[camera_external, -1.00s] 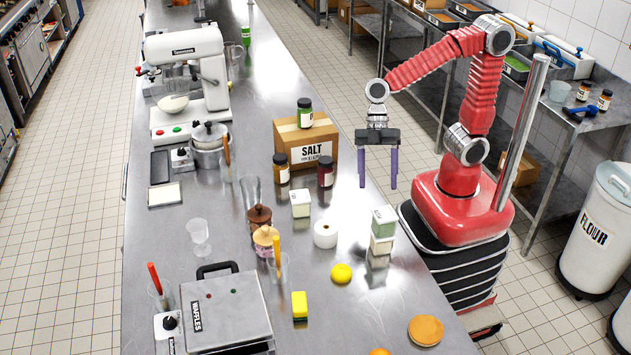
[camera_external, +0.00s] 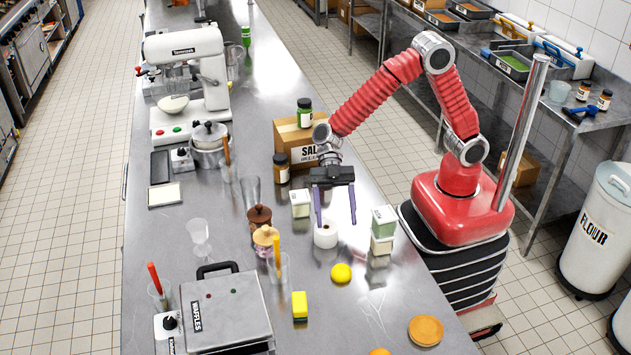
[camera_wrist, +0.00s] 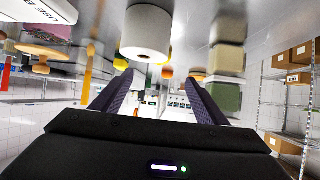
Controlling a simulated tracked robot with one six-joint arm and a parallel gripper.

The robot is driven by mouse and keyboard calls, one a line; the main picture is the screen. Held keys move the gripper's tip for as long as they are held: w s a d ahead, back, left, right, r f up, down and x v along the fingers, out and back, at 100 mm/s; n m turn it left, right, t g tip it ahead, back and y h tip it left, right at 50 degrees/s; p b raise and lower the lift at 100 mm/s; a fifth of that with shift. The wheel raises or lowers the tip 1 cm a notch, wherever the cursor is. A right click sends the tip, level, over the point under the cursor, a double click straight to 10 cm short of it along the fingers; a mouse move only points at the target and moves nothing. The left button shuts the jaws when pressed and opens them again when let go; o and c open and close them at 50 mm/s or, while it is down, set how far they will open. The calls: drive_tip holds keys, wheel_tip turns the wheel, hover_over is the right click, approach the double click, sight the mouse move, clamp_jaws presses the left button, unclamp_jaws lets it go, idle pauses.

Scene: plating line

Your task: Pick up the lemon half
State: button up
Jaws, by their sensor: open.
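The lemon half (camera_external: 341,273) shows in the external view as a small round yellow thing on the steel counter, in front of the white paper roll (camera_external: 325,237). Its cut face cannot be made out.
Stacked cartons (camera_external: 383,228) stand to the right of my gripper, a white carton (camera_external: 300,204) to its left. A yellow sponge (camera_external: 300,306) and a waffle iron (camera_external: 226,310) lie front left. An orange-brown disc (camera_external: 426,330) lies front right. Counter around the lemon half is clear.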

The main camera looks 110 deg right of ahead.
drive_tip(key=shift+a, duration=0.1)
approach(342, 272)
drive_tip(key=shift+s+a+f, duration=0.1)
drive_tip(key=shift+f, duration=0.85)
drive_tip(key=shift+a+f, duration=0.2)
drive_tip(key=shift+a, duration=0.2)
drive_tip(key=shift+x, duration=2.65)
drive_tip(key=shift+r, duration=0.15)
drive_tip(key=shift+c, duration=0.5)
drive_tip(key=c, duration=1.1)
